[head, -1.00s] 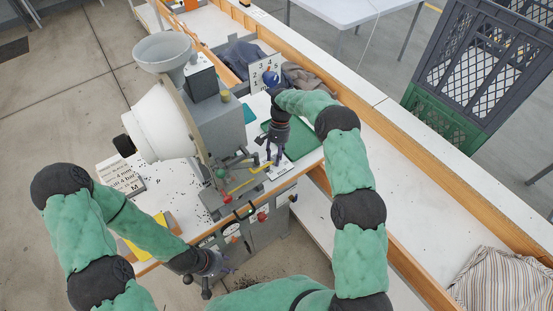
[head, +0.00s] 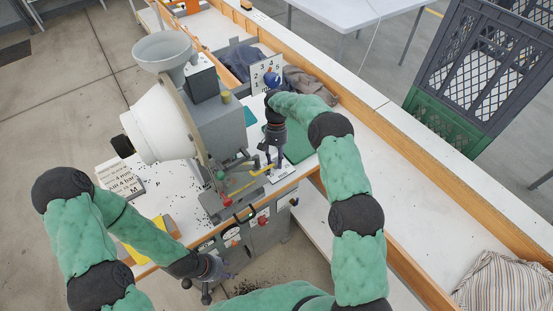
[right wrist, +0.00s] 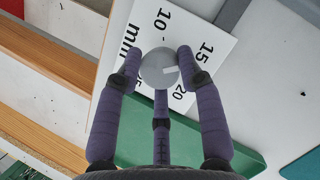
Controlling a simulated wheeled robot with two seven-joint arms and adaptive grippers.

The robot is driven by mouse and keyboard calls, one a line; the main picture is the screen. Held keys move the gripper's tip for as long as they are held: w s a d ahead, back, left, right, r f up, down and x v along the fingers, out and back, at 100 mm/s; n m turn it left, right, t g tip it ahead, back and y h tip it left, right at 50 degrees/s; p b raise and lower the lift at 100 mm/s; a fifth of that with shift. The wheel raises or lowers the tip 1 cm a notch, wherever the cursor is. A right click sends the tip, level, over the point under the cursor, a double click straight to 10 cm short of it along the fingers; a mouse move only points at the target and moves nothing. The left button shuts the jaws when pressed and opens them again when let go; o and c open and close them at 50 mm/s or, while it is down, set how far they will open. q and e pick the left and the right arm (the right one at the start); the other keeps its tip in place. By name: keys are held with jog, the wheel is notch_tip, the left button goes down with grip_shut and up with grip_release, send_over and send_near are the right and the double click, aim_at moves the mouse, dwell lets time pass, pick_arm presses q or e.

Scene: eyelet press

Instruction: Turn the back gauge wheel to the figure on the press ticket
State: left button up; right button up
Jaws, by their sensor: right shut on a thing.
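The back gauge wheel (right wrist: 158,66) is a round grey knob with a white mark on top. In the right wrist view it sits over a white scale card (right wrist: 142,22) printed 10, 15, 20 and mm. The mark points right, towards the 15 to 20 side. My right gripper (right wrist: 160,78) is shut on the wheel, its fingers around it; in the head view the gripper (head: 271,161) hides the wheel. A printed sheet (head: 119,180), likely the press ticket, lies left of the press, its small text hardly legible. My left gripper (head: 214,268) hangs at the front; its fingers are unclear.
The grey press (head: 217,124) with its white drum and hopper (head: 162,50) stands left of my right arm. A number card (head: 266,72) stands behind. A dark crate (head: 490,65) is at the right.

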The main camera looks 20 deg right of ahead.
jog(key=o, duration=0.8)
jog(key=shift+s+a, duration=0.15)
jog(key=shift+a, duration=0.05)
jog(key=o, duration=0.3)
jog(key=shift+s+r, duration=0.1)
jog(key=shift+d, duration=0.1)
jog(key=v, duration=0.7)
jog(key=shift+r, duration=0.2)
